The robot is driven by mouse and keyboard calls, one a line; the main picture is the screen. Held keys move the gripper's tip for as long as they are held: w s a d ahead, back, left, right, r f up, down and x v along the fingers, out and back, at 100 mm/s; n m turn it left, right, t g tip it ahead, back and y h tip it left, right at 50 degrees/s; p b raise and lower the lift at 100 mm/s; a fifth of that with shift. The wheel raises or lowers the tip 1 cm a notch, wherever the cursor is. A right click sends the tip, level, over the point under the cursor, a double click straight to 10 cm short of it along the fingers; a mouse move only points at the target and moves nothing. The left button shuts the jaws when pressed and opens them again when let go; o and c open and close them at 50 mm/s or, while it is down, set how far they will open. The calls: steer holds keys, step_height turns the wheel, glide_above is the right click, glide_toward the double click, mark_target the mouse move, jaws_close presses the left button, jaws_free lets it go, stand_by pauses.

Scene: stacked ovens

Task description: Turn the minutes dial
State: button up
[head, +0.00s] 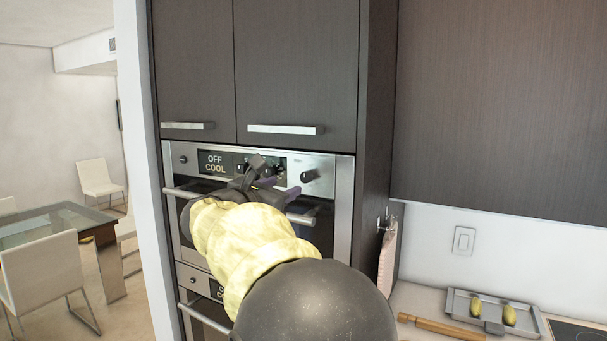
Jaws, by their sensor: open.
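The upper oven's silver control panel (335,172) shows a dark display (214,162) reading "OFF COOL". A dark knob (309,175) sits on the panel's right part and another knob (182,159) at its far left. No label marks which one is the minutes dial. Small dark controls by the middle of the panel are partly hidden. My gripper (268,173) is open and empty in front of the panel's middle, left of the right knob. Whether it touches the panel cannot be told.
The upper oven's handle (180,191) runs below the panel, partly behind my arm. A lower oven (192,285) is beneath. Dark cabinets (292,65) are above. A counter at right holds a tray (534,320) and a rolling pin (440,326). A dining table (45,228) stands at left.

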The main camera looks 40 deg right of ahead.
mark_target(304, 178)
steer(key=p+x, duration=0.3)
steer(key=x, duration=0.7)
steer(key=shift+w+d, duration=0.1)
steer(key=shift+d, duration=0.1)
steer(key=c, duration=1)
